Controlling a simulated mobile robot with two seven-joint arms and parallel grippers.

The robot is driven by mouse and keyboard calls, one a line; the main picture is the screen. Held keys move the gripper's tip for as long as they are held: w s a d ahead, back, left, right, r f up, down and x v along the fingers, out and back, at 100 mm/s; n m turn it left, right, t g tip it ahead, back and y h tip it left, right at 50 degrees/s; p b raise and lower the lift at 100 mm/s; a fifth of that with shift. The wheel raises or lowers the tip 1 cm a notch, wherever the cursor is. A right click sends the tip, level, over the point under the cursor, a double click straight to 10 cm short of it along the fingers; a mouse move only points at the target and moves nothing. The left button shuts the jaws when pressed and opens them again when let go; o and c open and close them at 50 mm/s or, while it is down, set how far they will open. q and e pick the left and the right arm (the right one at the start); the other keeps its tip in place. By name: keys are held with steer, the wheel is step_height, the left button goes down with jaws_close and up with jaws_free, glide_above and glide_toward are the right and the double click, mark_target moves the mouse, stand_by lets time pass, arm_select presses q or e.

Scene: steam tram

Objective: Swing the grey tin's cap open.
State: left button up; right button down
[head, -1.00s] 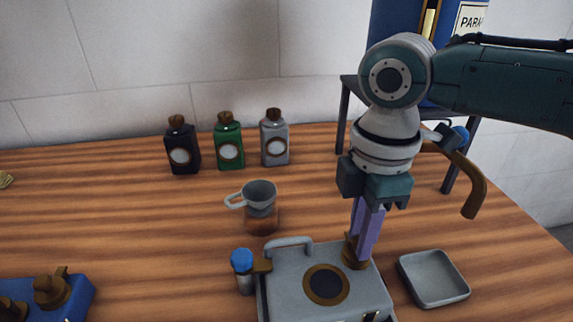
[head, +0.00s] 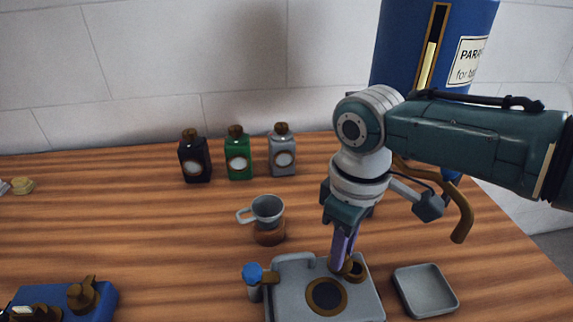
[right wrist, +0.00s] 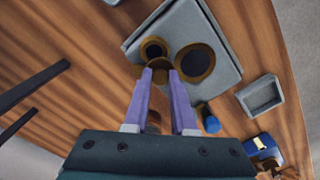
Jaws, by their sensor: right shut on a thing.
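The grey tin (head: 360,305) stands at the bottom of the head view, with a handle on top and a brass ring with a dark centre (head: 326,296). A brass filler neck (head: 355,269) is near its back right corner. My right gripper (head: 338,265) points down there, its lilac fingers shut on the brass cap. In the right wrist view the cap (right wrist: 161,70) sits between the fingertips (right wrist: 160,76), beside the neck's dark mouth (right wrist: 153,48), which looks uncovered. The cap's exact angle is hard to tell. My left gripper is not in view.
A blue-knobbed tap (head: 253,273) sticks out at the tin's left. A shallow grey tray (head: 425,290) lies right. A grey funnel (head: 267,209) rests on a brown stand behind. Black, green and grey bottles (head: 238,160) stand further back. A blue box (head: 75,300) is front left.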

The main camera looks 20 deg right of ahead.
steer(key=m, duration=0.3)
steer(key=shift+w+a, duration=0.2)
steer(key=shift+w, duration=0.2)
steer(key=m, duration=0.2)
steer(key=shift+w+m, duration=0.3)
steer(key=shift+w, duration=0.05)
steer(key=m, duration=0.1)
steer(key=w+m, duration=0.1)
steer(key=m, duration=0.1)
steer(key=shift+m, duration=0.3)
steer(key=shift+w+d+m, duration=0.1)
steer(key=shift+w+m, duration=0.1)
steer(key=shift+m, duration=0.6)
steer(key=shift+w+d+m, duration=0.1)
steer(key=shift+w+m, duration=0.1)
steer(key=shift+m, duration=0.6)
steer(key=shift+d+m, duration=0.1)
steer(key=shift+m, duration=0.2)
